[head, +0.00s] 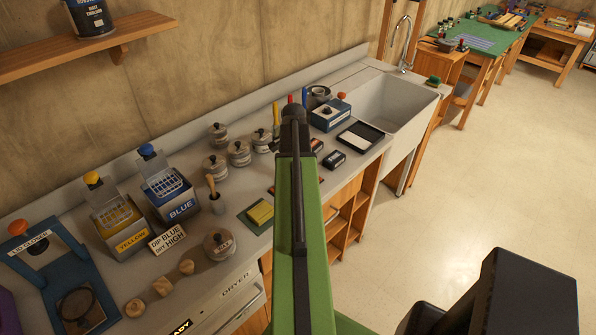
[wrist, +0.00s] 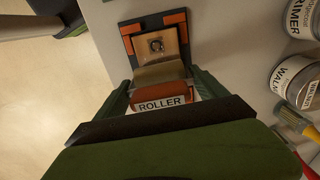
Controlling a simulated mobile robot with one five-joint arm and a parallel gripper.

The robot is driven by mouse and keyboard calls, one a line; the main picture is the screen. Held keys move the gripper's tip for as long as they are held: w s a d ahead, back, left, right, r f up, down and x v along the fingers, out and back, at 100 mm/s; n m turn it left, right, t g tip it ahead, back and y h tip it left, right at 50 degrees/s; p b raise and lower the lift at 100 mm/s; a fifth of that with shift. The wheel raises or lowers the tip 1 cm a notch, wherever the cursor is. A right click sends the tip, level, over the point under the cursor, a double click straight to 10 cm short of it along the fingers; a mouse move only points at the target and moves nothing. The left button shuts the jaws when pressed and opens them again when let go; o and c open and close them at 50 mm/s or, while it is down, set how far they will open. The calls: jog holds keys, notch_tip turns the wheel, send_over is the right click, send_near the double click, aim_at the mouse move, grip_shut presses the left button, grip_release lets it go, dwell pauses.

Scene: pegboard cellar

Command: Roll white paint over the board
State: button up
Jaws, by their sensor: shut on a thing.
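In the wrist view, my gripper (wrist: 160,90) is shut on the roller (wrist: 162,97), a red-brown body with a white ROLLER label. Its olive-tan front part (wrist: 160,73) overlaps the near end of the board; I cannot tell whether they touch. The board (wrist: 155,45) is bare light wood with a dark round knot, set in a dark frame with orange corner pieces (wrist: 130,29). In the head view my green arm hides the gripper, roller and most of the board. A black tray with a white area (head: 360,135), apparently paint, lies right of my arm beside the sink.
Several lidded cans (head: 239,153) stand left of my arm. Yellow (head: 119,221) and blue (head: 167,187) dip boxes, a dryer (head: 222,300) and a lid closer (head: 60,270) fill the left counter. A sink (head: 395,108) is at right.

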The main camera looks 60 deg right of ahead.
jog(key=shift+w+a, duration=0.25)
jog(key=shift+a, duration=0.8)
jog(key=shift+w+a, duration=0.2)
jog(key=shift+a, duration=0.85)
jog(key=shift+w+a, duration=0.25)
jog(key=shift+a, duration=0.8)
jog(key=shift+w+d+f, duration=0.1)
jog(key=shift+w, duration=0.15)
jog(key=shift+s+d, duration=0.15)
jog(key=shift+d, duration=0.65)
jog(key=shift+s+d, duration=0.1)
jog(key=shift+d, duration=0.65)
jog(key=shift+s+d, duration=0.4)
jog(key=shift+d, duration=1.35)
jog(key=shift+s+d, duration=0.45)
jog(key=shift+d, duration=1.3)
jog(key=shift+s+d, duration=0.4)
jog(key=shift+d, duration=1.35)
jog(key=shift+w+a, duration=0.35)
jog(key=shift+a, duration=1.35)
jog(key=shift+w+a, duration=0.35)
jog(key=shift+a, duration=1.35)
jog(key=shift+w+a, duration=0.35)
jog(key=shift+a, duration=1.35)
jog(key=shift+w+a, duration=0.25)
jog(key=shift+a, duration=0.65)
jog(key=shift+w+a, duration=0.2)
jog(key=shift+a, duration=0.65)
